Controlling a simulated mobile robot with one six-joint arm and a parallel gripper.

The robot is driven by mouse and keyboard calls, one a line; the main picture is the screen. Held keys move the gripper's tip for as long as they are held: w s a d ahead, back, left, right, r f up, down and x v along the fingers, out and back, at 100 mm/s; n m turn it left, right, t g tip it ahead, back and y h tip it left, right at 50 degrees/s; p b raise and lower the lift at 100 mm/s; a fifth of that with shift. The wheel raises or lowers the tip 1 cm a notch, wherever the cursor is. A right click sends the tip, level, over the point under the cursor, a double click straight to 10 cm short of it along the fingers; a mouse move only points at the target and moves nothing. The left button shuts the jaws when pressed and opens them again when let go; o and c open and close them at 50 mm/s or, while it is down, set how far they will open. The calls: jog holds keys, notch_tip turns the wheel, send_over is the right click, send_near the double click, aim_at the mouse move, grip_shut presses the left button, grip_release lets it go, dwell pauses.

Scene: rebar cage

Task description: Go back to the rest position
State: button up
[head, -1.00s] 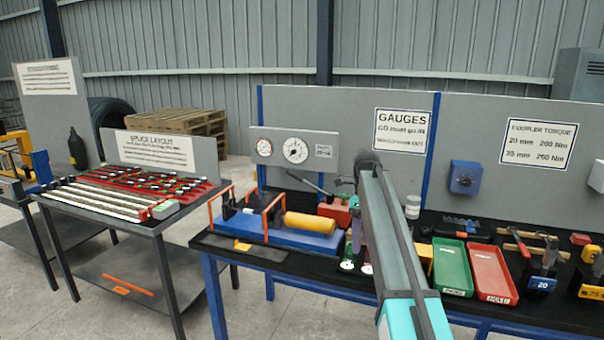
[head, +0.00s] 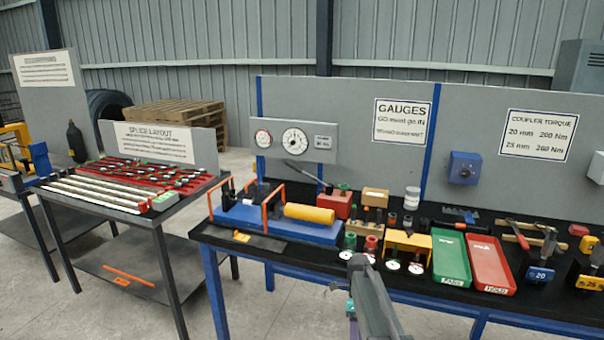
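My arm (head: 374,300) shows at the bottom middle of the head view, low in front of the blue-legged bench. Its grey link runs up from the bottom edge and ends just short of the gauges on the bench. A small dark part and a bit of teal show at its left side. I cannot make out the fingers of my gripper there, nor whether they hold anything.
The bench holds a blue fixture with a yellow cylinder (head: 309,213), several round gauges, a yellow stand (head: 408,241), a green tray (head: 451,259), a red tray (head: 491,265) and tools. A rebar table (head: 130,203) stands left, with floor between.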

jog(key=s+f+n, duration=0.7)
jog(key=s+f, duration=0.1)
jog(key=s, duration=0.5)
jog(key=s+f+n, duration=0.8)
jog(key=s, duration=0.5)
jog(key=s+f+n, duration=0.8)
jog(key=s, duration=0.5)
jog(key=shift+s+a+f, duration=0.15)
jog(key=shift+s+a, duration=0.15)
jog(key=shift+a, duration=0.15)
